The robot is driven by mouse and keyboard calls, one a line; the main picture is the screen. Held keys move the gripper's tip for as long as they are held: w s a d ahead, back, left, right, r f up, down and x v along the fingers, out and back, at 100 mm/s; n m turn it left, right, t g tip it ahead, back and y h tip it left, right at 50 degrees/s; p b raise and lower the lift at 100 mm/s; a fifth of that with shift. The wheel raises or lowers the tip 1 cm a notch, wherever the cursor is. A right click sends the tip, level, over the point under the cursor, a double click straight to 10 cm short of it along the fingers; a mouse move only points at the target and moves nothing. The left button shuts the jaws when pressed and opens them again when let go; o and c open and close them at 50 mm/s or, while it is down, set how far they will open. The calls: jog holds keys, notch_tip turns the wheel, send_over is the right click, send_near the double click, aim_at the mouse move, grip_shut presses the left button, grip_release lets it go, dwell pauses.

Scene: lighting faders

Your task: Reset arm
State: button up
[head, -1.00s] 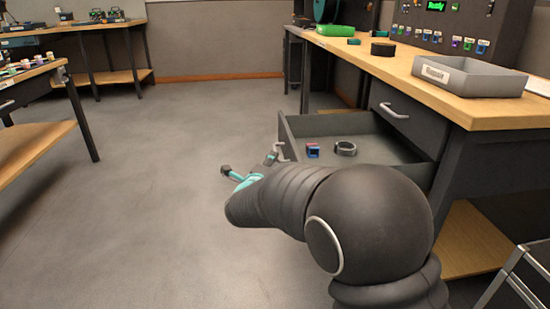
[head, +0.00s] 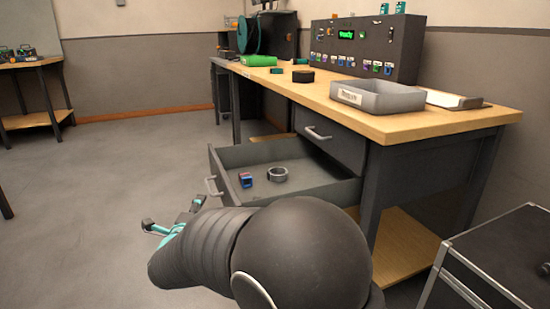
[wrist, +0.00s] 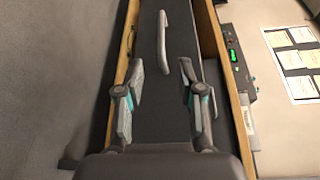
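My gripper (head: 172,222) is at the left end of my dark arm in the head view, in front of and left of the open drawer (head: 228,201). The arm hides part of it there. In the wrist view my gripper (wrist: 160,82) shows two grey and teal fingers spread wide apart, with nothing held between them. A drawer handle (wrist: 163,42) lies beyond the fingertips on a dark front, apart from them.
The open drawer holds a small blue and red item (head: 245,180) and a dark ring (head: 277,174). The workbench (head: 430,122) bears a grey tray (head: 385,106) and a fader panel (head: 365,60). A black case (head: 510,262) stands at right. Floor (head: 100,170) at left is clear.

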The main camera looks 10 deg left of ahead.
jog(key=s+a+f+n+g+y, duration=0.4)
jog(key=s+a+f+n+g, duration=0.2)
jog(key=f+n, duration=0.35)
jog(key=s+d+n+g+p, duration=0.1)
jog(key=s+d+n+g, duration=0.4)
jog(key=s+n, duration=0.15)
jog(key=s+d+r+h+p, duration=0.2)
jog(key=s+d+r, duration=0.3)
jog(key=d, duration=1)
jog(key=s+d+r+n+h+p, duration=0.1)
jog(key=s+d+r, duration=0.4)
jog(key=d, duration=1)
jog(key=s+d+r+n+h+p, duration=0.1)
jog(key=s+d+r+h+p, duration=0.2)
jog(key=d+r, duration=0.6)
jog(key=s+d+p, duration=0.2)
jog(key=s+d, duration=0.1)
jog(key=d, duration=0.3)
jog(key=shift+d, duration=0.4)
